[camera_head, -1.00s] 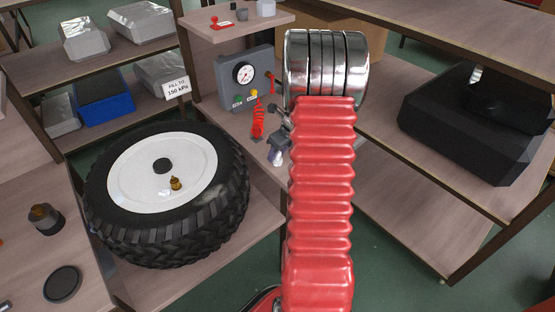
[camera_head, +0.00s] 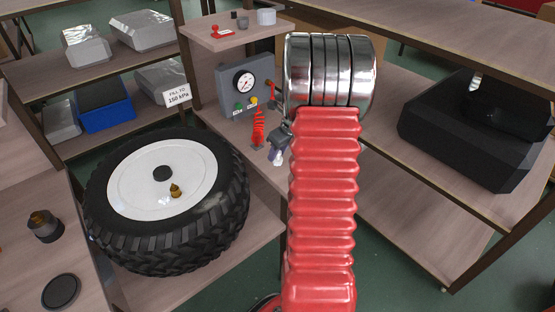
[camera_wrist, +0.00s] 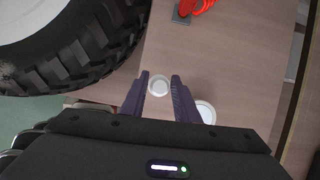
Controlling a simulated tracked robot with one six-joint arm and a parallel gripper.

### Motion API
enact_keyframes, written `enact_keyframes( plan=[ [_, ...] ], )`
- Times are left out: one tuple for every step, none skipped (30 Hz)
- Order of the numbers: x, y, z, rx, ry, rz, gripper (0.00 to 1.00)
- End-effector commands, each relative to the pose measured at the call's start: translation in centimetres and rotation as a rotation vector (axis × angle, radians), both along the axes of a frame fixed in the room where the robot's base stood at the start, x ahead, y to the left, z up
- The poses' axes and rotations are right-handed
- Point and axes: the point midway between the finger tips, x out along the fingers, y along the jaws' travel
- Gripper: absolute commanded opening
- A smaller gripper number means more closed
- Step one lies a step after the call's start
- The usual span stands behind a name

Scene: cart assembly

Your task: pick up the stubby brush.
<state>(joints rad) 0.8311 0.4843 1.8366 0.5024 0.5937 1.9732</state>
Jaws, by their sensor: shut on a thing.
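My gripper (camera_head: 278,142) is over the wooden bench beside the wheel, partly behind my red arm. In the wrist view its two dark fingers (camera_wrist: 160,76) are closed around a small pale thing with a round, ringed end (camera_wrist: 158,86). Only that end shows, so I cannot tell for sure that it is the stubby brush. A second pale round thing (camera_wrist: 206,111) shows just right of the right finger, partly hidden by the gripper body.
The black-tyred wheel (camera_head: 122,241) lies left of the gripper. A grey gauge box (camera_head: 229,84) with a red coiled hose (camera_head: 258,128) stands behind it. A dark jar-like thing with a brown top (camera_head: 45,225) and a black disc (camera_head: 61,291) are at the left. A black case (camera_head: 440,145) is at the right.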

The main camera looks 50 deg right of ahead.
Motion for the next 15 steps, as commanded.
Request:
enact_keyframes(
  plan=[
    [0.1, -0.1, 1.2, -0.003, -0.003, 0.000, 0.02],
    [0.1, -0.1, 1.7, -0.003, -0.003, 0.000, 0.02],
    [0.1, -0.1, 2.5, -0.005, -0.004, 0.000, 0.02],
    [0.1, -0.1, 2.9, -0.003, -0.003, 0.000, 0.02],
    [0.0, -0.1, 3.4, -0.003, -0.003, 0.000, 0.02],
    [0.0, 0.0, 4.0, -0.002, -0.002, 0.000, 0.02],
    [0.0, 0.0, 4.4, -0.002, -0.002, 0.000, 0.02],
    [0.0, 0.0, 4.8, -0.002, -0.002, -0.001, 0.02],
    [0.0, -0.1, 5.2, -0.002, -0.002, -0.001, 0.02],
    [0.0, 0.0, 5.4, -0.002, -0.001, 0.000, 0.02],
    [0.0, 0.0, 5.6, -0.001, -0.001, 0.000, 0.02],
    [0.0, 0.0, 5.8, 0.000, 0.000, 0.000, 0.02],
    [0.0, 0.0, 5.9, 0.000, 0.000, 0.000, 0.02],
    [0.0, 0.0, 6.0, 0.000, 0.000, 0.000, 0.02],
    [0.0, 0.0, 6.0, 0.000, 0.000, -0.001, 0.02]
  ],
)
